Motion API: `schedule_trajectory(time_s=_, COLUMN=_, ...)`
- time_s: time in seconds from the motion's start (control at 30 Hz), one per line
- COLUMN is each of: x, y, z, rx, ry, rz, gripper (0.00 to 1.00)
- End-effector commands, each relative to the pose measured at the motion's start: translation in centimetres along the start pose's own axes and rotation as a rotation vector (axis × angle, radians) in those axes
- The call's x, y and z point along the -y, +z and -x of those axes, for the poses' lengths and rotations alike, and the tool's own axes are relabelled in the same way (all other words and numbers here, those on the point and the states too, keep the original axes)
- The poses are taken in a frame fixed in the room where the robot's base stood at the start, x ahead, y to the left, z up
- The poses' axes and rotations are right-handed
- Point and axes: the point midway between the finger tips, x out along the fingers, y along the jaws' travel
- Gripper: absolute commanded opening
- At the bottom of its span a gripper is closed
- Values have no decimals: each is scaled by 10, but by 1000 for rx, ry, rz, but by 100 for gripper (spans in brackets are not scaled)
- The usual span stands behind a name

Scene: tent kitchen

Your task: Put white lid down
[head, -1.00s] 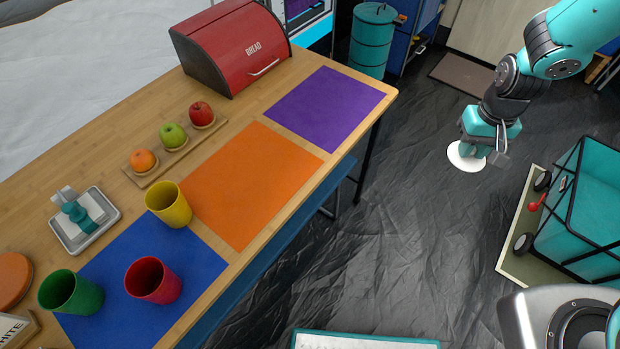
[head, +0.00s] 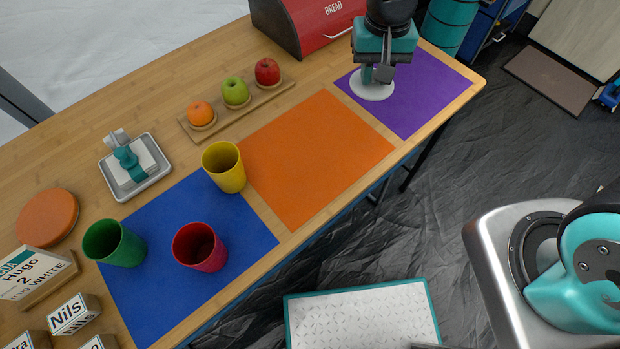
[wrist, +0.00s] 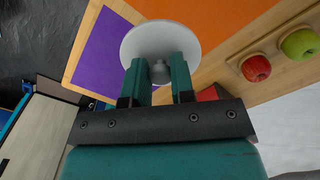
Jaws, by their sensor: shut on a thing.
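The white lid (head: 371,90) is a round disc with a small knob. My gripper (head: 376,74) is shut on its knob and holds it from above. In the head view the lid appears over the left part of the purple mat (head: 420,100); I cannot tell whether it touches the mat. In the wrist view the lid (wrist: 160,38) lies beyond my two teal fingers (wrist: 160,72), with the knob between them. The purple mat (wrist: 105,50) shows behind it there.
The red bread box (head: 305,25) stands just behind my gripper. A board (head: 240,107) with an orange, a green apple and a red apple lies to the left. The orange mat (head: 315,155) is bare. Yellow (head: 224,168), red (head: 200,248) and green (head: 113,243) cups stand further left.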

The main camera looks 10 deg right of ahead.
Motion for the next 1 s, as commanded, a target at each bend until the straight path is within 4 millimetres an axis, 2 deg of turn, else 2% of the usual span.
schedule_trajectory(time_s=0.03, x=27, y=15, z=2, rx=-7, ry=-4, rz=1, gripper=0)
schedule_trajectory(time_s=0.1, x=55, y=37, z=14, rx=-6, ry=-4, rz=-23, gripper=0)
schedule_trajectory(time_s=0.2, x=85, y=68, z=28, rx=-4, ry=-4, rz=-57, gripper=0)
schedule_trajectory(time_s=0.3, x=101, y=92, z=38, rx=-1, ry=-1, rz=-82, gripper=0)
schedule_trajectory(time_s=0.37, x=106, y=100, z=42, rx=0, ry=-1, rz=-94, gripper=0)
schedule_trajectory(time_s=0.47, x=110, y=107, z=37, rx=3, ry=3, rz=-104, gripper=0)
schedule_trajectory(time_s=0.57, x=109, y=108, z=16, rx=7, ry=7, rz=-107, gripper=0)
schedule_trajectory(time_s=0.9, x=108, y=107, z=-80, rx=6, ry=7, rz=-107, gripper=0)
schedule_trajectory(time_s=1.0, x=108, y=107, z=-99, rx=4, ry=4, rz=-107, gripper=0)
